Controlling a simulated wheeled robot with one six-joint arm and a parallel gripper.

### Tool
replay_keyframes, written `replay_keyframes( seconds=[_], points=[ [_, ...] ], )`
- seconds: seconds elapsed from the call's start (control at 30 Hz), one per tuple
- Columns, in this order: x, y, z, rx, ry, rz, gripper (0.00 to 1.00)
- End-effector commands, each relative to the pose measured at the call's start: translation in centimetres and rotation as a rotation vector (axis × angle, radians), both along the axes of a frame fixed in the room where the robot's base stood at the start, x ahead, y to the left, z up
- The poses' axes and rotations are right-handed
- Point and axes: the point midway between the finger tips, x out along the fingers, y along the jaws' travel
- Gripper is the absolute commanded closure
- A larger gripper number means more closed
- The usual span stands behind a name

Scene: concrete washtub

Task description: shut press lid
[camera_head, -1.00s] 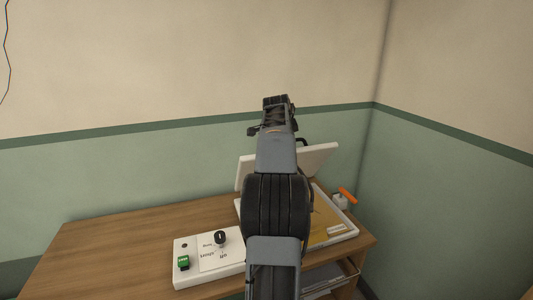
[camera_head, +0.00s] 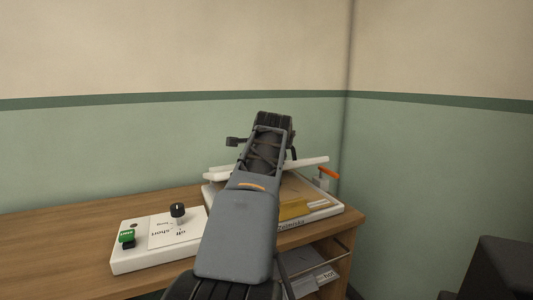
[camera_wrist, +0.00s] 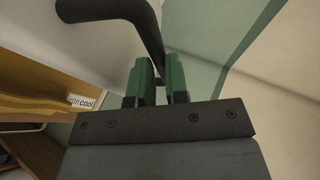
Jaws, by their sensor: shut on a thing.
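The press (camera_head: 325,213) is a white-framed box with a tan bed at the right end of the desk. Its white lid (camera_head: 312,163) is tilted only a little, with a gap above the bed. In the head view my arm covers the lid's middle and my gripper. In the wrist view my gripper (camera_wrist: 160,78) has its green fingers shut on the black curved handle (camera_wrist: 150,28). The pale lid surface (camera_wrist: 95,45) lies beside the handle there.
A white control box (camera_head: 150,258) with a black knob (camera_head: 177,210) and green switch (camera_head: 127,236) sits left of the press. An orange-handled part (camera_head: 329,173) is at the press's right. Walls stand behind and right. A dark object (camera_head: 500,268) is at lower right.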

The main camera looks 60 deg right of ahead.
Motion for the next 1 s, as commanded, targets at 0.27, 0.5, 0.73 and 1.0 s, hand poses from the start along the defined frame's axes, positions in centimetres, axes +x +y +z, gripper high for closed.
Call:
replay_keyframes(
  seconds=[0.27, 0.5, 0.73, 1.0],
  points=[
    [-1.4, 1.4, -4.5, 0.007, 0.002, 0.002, 1.00],
    [-1.8, 1.8, -6.0, 0.008, 0.001, 0.004, 1.00],
    [-1.9, 1.9, -6.3, 0.007, 0.001, 0.005, 1.00],
    [-1.9, 1.9, -6.3, 0.007, 0.001, 0.005, 1.00]
  ],
)
